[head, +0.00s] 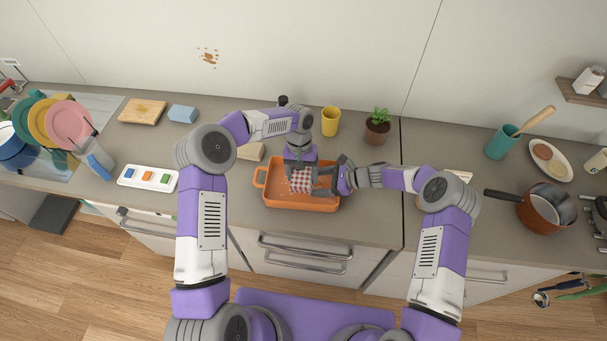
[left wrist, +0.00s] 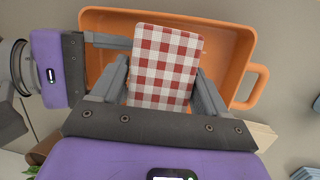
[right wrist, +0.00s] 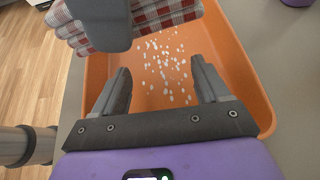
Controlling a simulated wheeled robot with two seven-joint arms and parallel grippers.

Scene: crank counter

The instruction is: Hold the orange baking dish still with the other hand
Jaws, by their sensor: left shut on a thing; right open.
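The orange baking dish (head: 262,184) stands on the counter, its looped handle at the left end. It also shows in the left wrist view (left wrist: 240,60) and the right wrist view (right wrist: 238,75). My left gripper (head: 300,170) points down into the dish, shut on a red-and-white checked cloth (left wrist: 165,60). The cloth also shows in the right wrist view (right wrist: 150,15). My right gripper (right wrist: 162,75) is open over the right part of the dish, beside the left gripper, with nothing between its fingers. I cannot tell whether it touches the dish. White specks (right wrist: 165,65) dot the dish floor.
A yellow cup (head: 330,121) and a potted plant (head: 377,128) stand behind the dish. A white tray with coloured blocks (head: 148,178) lies to the left. A brown pot (head: 545,208) is at the far right.

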